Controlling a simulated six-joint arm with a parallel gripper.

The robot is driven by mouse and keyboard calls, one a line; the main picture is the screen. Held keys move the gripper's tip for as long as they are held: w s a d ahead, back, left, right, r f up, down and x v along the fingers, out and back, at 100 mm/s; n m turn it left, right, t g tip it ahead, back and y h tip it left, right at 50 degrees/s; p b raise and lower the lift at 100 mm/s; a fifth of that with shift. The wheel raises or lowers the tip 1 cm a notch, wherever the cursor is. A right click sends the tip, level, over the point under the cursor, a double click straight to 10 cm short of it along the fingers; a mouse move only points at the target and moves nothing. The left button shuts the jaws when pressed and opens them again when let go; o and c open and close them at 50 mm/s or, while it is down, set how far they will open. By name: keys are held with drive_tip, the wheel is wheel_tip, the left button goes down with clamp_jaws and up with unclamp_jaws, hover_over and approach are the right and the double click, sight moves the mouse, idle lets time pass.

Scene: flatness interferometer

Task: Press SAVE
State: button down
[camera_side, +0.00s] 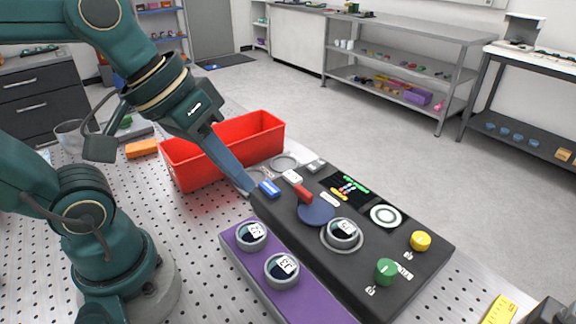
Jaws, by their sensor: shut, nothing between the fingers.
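My gripper (248,188) is shut and empty. It points down to the right, its tip beside the far left end of the black instrument panel (345,275). A blue block-shaped key (269,188) is just right of the tip; I cannot tell whether they touch. A white key (292,177) and a red part (303,194) lie further right on the panel. A small screen (348,188) shows coloured marks. No label reading SAVE is legible, so I cannot tell which control it is.
A red bin (262,132) stands behind my gripper. A purple tray (249,272) with round pieces labelled 72 (251,235) and 13 (282,269) lies in front of the panel. Green (386,271) and yellow (420,241) knobs rise at its right. An orange block (141,149) lies left.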

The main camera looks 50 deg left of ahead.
drive_tip(key=a, duration=0.1)
drive_tip(key=s+a+f+m+y, duration=0.1)
drive_tip(key=a+f+m+y, duration=0.1)
drive_tip(key=shift+s, duration=0.25)
idle(1.3)
